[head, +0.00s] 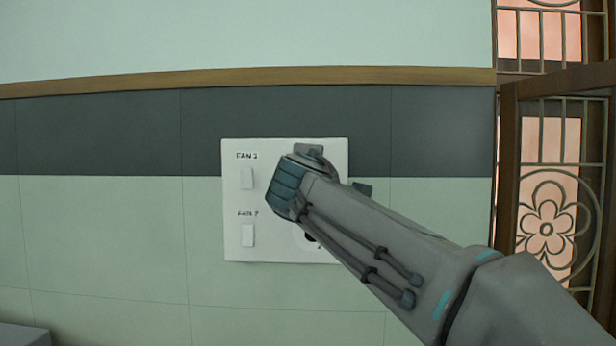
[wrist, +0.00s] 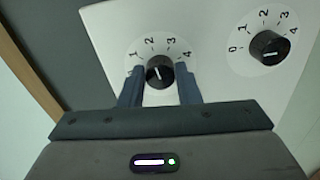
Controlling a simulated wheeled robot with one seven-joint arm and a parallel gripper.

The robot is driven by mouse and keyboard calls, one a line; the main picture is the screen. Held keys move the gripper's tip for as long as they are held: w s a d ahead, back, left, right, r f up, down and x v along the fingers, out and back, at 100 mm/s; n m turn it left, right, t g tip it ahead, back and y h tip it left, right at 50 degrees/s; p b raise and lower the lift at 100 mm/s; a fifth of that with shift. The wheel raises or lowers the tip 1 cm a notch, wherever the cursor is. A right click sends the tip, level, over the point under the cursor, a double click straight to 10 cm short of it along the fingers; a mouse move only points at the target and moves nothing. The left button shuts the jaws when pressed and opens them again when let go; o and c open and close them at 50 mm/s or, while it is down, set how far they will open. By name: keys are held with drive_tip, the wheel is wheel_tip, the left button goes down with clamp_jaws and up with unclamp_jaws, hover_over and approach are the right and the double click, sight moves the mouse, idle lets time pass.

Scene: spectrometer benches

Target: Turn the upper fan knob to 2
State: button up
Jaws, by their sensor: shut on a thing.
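The white switch panel (head: 236,200) is on the wall in the head view. The upper fan knob (wrist: 158,66), black with a white pointer line, shows in the wrist view inside a dial marked up to 4. My gripper (wrist: 160,78) has one finger on each side of this knob and is shut on it. The pointer line looks aimed roughly at 2. In the head view my gripper and arm cover the upper knob.
The lower knob (wrist: 269,47) has its own 0 to 4 dial beside the held one. Two white rocker switches, an upper one (head: 247,178) and a lower one (head: 248,235), are on the panel's left. A wooden rail (head: 200,82) runs above. A grille door (head: 545,200) is at right.

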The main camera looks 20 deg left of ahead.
drive_tip(key=shift+f, duration=0.1)
drive_tip(key=o, duration=1)
drive_tip(key=shift+s, duration=0.1)
drive_tip(key=b+v, duration=0.2)
drive_tip(key=v, duration=1.1)
drive_tip(key=shift+s+d, duration=0.15)
drive_tip(key=shift+s, duration=0.1)
